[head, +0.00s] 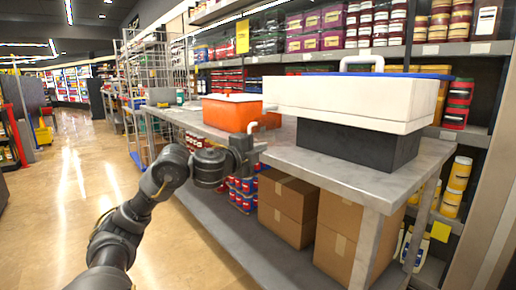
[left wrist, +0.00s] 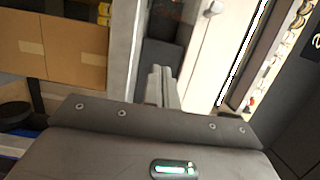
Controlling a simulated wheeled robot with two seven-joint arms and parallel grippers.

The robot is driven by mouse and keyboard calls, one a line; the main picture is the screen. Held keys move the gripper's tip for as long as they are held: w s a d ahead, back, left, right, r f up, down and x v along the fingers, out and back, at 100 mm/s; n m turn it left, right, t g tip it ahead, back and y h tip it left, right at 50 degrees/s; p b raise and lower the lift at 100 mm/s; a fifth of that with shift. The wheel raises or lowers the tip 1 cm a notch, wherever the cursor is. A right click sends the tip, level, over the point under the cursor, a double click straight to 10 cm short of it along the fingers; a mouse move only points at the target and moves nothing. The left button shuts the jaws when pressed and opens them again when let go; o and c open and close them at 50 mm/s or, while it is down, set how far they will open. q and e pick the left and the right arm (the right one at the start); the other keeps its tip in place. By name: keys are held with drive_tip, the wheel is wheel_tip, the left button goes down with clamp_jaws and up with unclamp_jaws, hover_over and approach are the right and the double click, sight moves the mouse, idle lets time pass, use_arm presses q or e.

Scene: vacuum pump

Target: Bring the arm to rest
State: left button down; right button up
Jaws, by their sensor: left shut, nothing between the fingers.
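My left arm reaches in from the bottom of the head view, and my left gripper (head: 256,148) is at the front edge of the metal tables, near their junction. In the left wrist view its fingers (left wrist: 162,82) are together with nothing between them. The gripper is apart from the white box (head: 350,98), which has a blue-edged lid and a white handle and rests on a black block (head: 345,143). The orange container (head: 228,115) stands on the table behind the gripper. My right gripper is out of view.
Cardboard boxes (head: 286,203) sit on the lower shelf of the near table (head: 335,176), with several red and blue cans (head: 243,192) beside them. Stocked shelves rise behind. The shiny floor (head: 92,172) at the left is clear.

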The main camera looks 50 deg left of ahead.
use_arm(q)
drive_tip(key=shift+s, duration=0.45)
drive_tip(key=shift+d, duration=0.15)
